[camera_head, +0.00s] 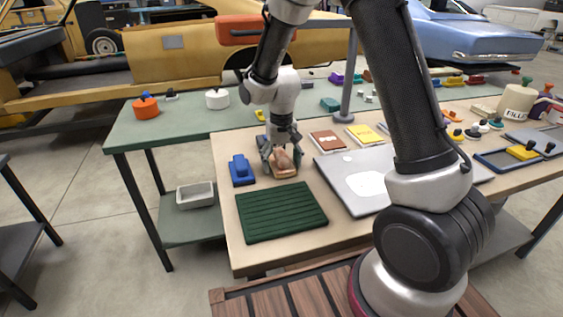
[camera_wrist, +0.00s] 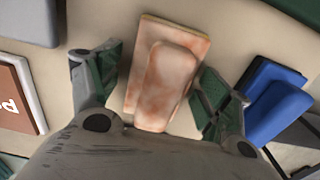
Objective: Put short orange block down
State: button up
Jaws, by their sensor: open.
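The short orange block (camera_wrist: 168,85), pale orange with whitish patches, lies on an orange-edged base plate (camera_wrist: 150,40) of like colour on the tan table. It also shows in the head view (camera_head: 282,160), partly hidden by my gripper. My gripper (camera_wrist: 160,95) points down with one finger on each side of the block. The fingers stand apart, with a visible gap on the left side. The right finger is close to the block; I cannot tell whether it touches. In the head view my gripper (camera_head: 281,160) is low over the table.
A blue block on a base (camera_head: 241,170) sits just left of the orange one. A dark green ribbed mat (camera_head: 280,212) lies in front. A grey panel (camera_head: 352,180), a brown card (camera_head: 327,140) and a yellow card (camera_head: 364,134) lie to the right. A green table (camera_head: 180,125) stands behind.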

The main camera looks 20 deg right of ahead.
aim_at(282, 154)
notch_tip(282, 154, up, 12)
jog(key=shift+f, duration=0.2)
jog(key=shift+s+d+r, duration=0.1)
jog(key=shift+r, duration=0.4)
jog(key=s+d+r+t, duration=0.2)
jog(key=s+d+r, duration=0.6)
jog(key=s+r, duration=0.2)
jog(key=s+d+r+t, duration=0.1)
jog(key=s+d, duration=0.2)
jog(key=s, duration=0.5)
jog(key=s+d+r+t, duration=0.1)
jog(key=s+d, duration=0.2)
jog(key=s, duration=0.4)
jog(key=shift+s+d, duration=0.35)
jog(key=shift+s, duration=0.05)
